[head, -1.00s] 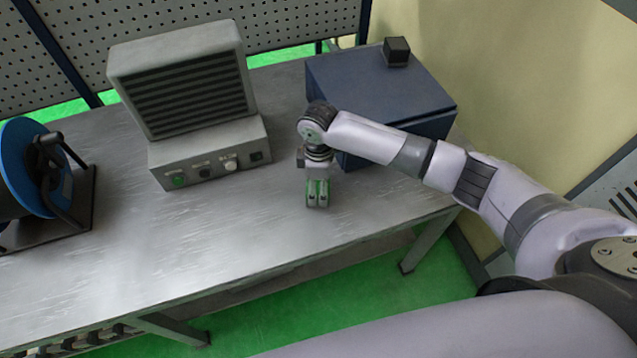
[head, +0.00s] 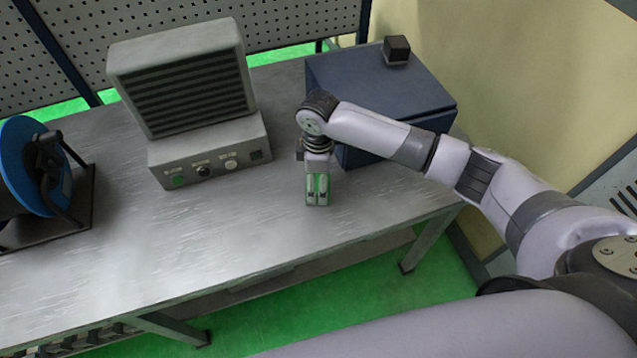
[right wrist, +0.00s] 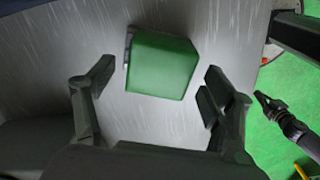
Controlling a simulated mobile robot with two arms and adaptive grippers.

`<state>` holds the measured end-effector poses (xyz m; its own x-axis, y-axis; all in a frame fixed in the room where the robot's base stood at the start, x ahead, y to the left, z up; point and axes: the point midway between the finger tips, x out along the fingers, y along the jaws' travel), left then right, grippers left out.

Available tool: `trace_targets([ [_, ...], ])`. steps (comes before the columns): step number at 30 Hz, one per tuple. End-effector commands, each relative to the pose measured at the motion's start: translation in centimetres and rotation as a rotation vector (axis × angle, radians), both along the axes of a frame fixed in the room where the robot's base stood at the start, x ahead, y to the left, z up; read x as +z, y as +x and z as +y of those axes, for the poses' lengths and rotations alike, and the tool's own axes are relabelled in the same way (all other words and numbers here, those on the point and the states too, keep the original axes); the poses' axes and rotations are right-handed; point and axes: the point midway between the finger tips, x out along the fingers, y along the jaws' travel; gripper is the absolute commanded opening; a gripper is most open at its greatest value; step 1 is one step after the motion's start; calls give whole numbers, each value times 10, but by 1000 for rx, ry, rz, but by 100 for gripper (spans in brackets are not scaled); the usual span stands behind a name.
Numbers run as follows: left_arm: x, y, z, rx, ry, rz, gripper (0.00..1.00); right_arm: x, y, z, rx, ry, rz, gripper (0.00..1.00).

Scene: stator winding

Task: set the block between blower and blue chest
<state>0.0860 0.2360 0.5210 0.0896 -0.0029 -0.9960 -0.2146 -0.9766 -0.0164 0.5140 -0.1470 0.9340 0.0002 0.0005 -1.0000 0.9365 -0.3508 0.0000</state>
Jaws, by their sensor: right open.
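A green block (right wrist: 163,65) shows in the right wrist view, on the grey metal table.
A small dark cube (head: 397,50) sits on the chest. A blue reel (head: 35,165) on a black stand is at the table's left. The table (head: 200,235) is bare in front of the blower. A pegboard (head: 290,25) rises behind.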

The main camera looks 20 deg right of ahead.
Motion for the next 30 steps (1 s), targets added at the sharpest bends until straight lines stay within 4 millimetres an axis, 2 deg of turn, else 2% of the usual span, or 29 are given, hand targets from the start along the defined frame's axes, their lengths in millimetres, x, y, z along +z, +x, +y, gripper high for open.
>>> trace_targets([
  [9, -13, 0, -1, 1, -1, -1, 0, 68, 1, 0, 1, 1, -4, 76],
  [15, -16, 0, -1, 1, -1, -1, 0, 93, 1, 0, 1, 1, -1, 76],
  [21, -17, 1, -1, 2, -2, -2, 0, 100, 0, 0, 0, -1, 1, 76],
  [30, -16, 1, -1, 2, -2, -2, 0, 94, -4, 4, -1, 10, 1, 76],
])
